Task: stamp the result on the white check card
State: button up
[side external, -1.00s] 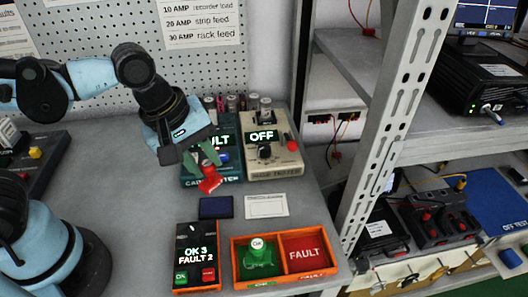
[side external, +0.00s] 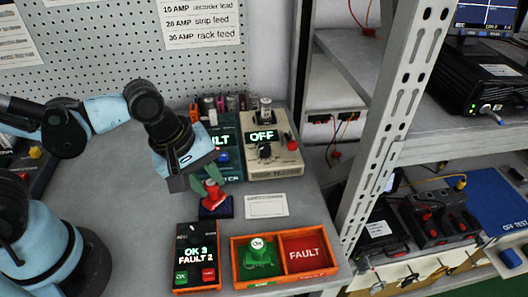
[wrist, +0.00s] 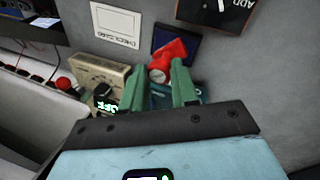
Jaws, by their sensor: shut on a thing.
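My gripper (side external: 208,181) is shut on the red stamp (side external: 213,194), its green fingers on either side of the handle. The stamp is over the dark blue ink pad (side external: 215,208); I cannot tell whether it touches. In the wrist view the red stamp (wrist: 170,52) overlaps the ink pad (wrist: 187,42). The white check card (side external: 266,205) lies flat just right of the pad and looks unmarked. The teal cable tester (side external: 226,140), partly hidden by my arm, shows letters ending in "ULT".
The orange tray (side external: 235,263) holds a green OK stamp (side external: 258,252); its red FAULT compartment (side external: 305,253) is empty. A black counter box (side external: 196,243) reads OK 3, FAULT 2. A beige tester (side external: 270,160) reads OFF. A metal rack post (side external: 388,130) stands right.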

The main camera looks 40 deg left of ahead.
jog(key=shift+f, duration=0.55)
dwell(1.6)
jog(key=shift+r, duration=3.5)
jog(key=w+d+m+g+h, duration=0.2)
jog(key=w+d+m, duration=0.4)
jog(key=d+m, duration=0.15)
jog(key=shift+m, duration=0.75)
jog(key=shift+w+d+f, duration=0.1)
jog(key=shift+w+f, duration=0.1)
jog(key=shift+f, duration=1.6)
jog(key=shift+w+d+f, duration=0.1)
jog(key=shift+w+f, duration=0.1)
jog(key=shift+f, duration=1.55)
jog(key=shift+f, duration=0.55)
